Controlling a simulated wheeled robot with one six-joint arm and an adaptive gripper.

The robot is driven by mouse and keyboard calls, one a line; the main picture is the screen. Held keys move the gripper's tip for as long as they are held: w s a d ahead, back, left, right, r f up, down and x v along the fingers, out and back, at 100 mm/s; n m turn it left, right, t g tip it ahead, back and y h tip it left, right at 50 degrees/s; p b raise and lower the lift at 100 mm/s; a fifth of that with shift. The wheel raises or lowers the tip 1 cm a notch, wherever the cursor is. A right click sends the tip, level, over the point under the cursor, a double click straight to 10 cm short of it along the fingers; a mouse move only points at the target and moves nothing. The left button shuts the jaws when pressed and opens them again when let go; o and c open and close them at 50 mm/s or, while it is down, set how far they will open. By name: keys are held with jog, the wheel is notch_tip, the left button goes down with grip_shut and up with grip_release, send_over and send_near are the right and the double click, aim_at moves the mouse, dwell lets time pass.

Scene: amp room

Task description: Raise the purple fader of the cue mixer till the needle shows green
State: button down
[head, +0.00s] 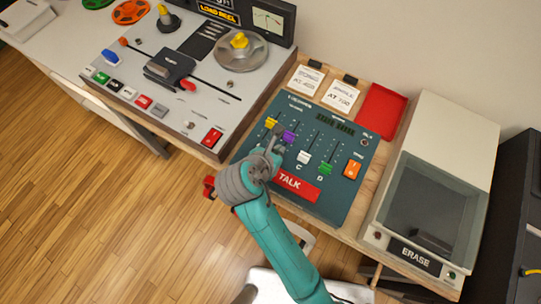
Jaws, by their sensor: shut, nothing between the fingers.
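The cue mixer (345,205) is a dark teal panel on the wooden bench in the head view. Its purple fader (290,137) stands in the upper part of its slot, between a yellow fader (271,123) and a white fader (304,157). My gripper (276,138) is shut and empty, its tip just left of and below the purple cap. I cannot tell whether they touch. My gripper and wrist hide part of the mixer's left side. A pale needle meter (267,20) stands at the top, behind the reel deck; its needle is too small to read.
The reel deck (205,75) is to the left. The ERASE box (430,205) stands right. Two label cards and a red tray (382,112) lie behind.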

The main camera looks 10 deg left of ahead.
aim_at(287, 138)
jog(key=shift+w+d, duration=0.25)
jog(key=shift+w, duration=0.45)
jog(key=shift+w+d, duration=0.25)
jog(key=shift+w, duration=0.45)
jog(key=shift+w+d, duration=0.25)
jog(key=shift+w, duration=0.45)
jog(key=shift+s, duration=0.1)
